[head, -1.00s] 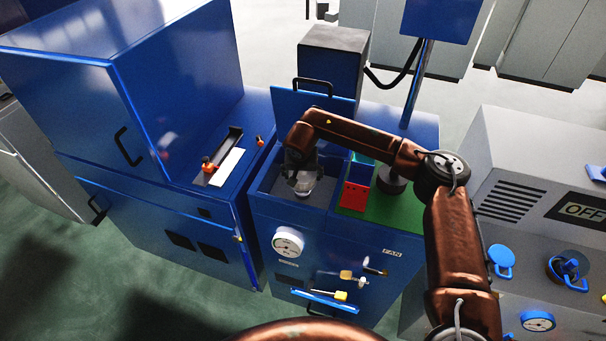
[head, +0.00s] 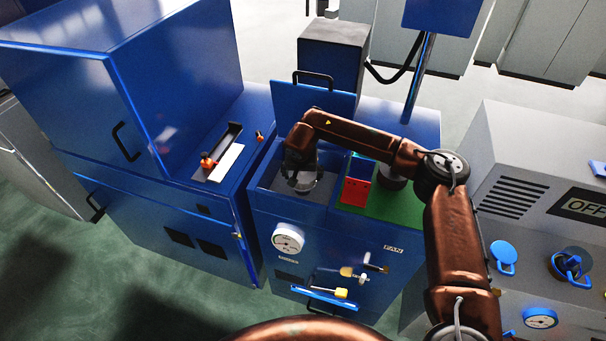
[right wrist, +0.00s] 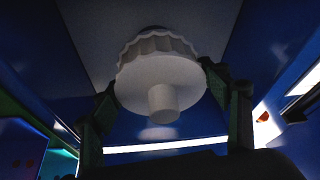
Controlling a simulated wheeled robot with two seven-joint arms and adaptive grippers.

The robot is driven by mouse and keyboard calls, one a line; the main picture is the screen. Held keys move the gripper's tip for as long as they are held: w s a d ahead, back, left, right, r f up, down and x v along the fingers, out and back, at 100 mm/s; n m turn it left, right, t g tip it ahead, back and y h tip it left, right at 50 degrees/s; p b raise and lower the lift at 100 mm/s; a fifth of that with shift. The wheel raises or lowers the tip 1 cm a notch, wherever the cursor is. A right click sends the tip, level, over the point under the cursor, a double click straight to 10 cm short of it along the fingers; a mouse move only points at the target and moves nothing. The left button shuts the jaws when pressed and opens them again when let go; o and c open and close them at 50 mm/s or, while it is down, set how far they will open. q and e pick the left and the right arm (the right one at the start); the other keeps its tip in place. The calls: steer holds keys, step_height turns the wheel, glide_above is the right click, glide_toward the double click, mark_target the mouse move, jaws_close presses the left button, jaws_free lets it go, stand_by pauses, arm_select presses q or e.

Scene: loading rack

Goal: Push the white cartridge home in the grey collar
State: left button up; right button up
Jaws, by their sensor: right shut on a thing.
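The white cartridge (right wrist: 158,78) shows in the right wrist view as a pale round body with a scalloped edge and a short round stub toward the camera. My right gripper (right wrist: 165,100) is shut on it, one dark finger at each side. In the head view the right gripper (head: 303,183) reaches down into the open bay of the middle blue cabinet, and little of the cartridge shows under it. I cannot make out the grey collar separately, nor how deep the cartridge sits. My left gripper is not in view.
The bay has a raised blue lid (head: 312,100) behind it. A red box (head: 356,191) stands on a green surface (head: 388,212) right of the bay. A blue cabinet (head: 170,215) stands close at left, and a grey machine (head: 525,165) at right.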

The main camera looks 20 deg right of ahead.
steer(key=shift+f+b, duration=0.6)
steer(key=shift+f, duration=0.45)
steer(key=o, duration=1.3)
steer(key=shift+o, duration=0.2)
steer(key=v, duration=1.2)
steer(key=shift+c, duration=0.4)
